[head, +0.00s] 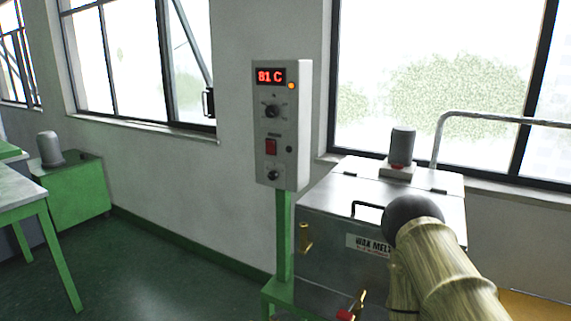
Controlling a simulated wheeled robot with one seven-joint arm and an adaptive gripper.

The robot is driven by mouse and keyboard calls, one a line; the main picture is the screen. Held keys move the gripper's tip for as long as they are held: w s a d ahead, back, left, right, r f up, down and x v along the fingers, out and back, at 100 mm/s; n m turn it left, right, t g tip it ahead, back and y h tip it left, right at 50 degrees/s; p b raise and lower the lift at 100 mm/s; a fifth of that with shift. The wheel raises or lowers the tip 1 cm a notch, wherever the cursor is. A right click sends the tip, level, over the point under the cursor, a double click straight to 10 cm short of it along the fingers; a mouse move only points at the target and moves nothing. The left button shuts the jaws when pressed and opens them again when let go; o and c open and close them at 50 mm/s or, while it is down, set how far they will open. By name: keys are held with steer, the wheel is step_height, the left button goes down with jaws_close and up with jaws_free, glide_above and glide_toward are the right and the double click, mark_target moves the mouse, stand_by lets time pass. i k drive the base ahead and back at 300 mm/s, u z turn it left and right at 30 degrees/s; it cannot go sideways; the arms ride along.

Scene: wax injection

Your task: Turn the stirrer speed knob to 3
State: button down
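A light grey control box (303,130) stands on a green post (285,235) in the middle of the head view. It has a red display (270,76) reading 81 C and an orange lamp (291,86). Below are an upper dark knob (271,111), a red switch (271,146) and a lower knob (272,175). The labels and dial marks are too small to read, so I cannot tell which knob is the stirrer speed knob or its setting. Part of my arm shows at the lower right, apart from the box in the picture. My gripper is not in view.
A metal wax melter tank (325,230) stands right of the post, with a grey motor-like cylinder (402,146) on its lid. A brass fitting (305,238) and a red-handled valve (346,314) project from it. A bench (20,187) stands left; the floor between is clear.

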mark_target(272, 176)
steer(key=u, duration=0.3)
steer(key=k, duration=1)
steer(key=u, duration=1.55)
steer(key=i, duration=0.7)
steer(key=z, duration=0.55)
steer(key=i, duration=0.65)
steer(key=z, duration=0.65)
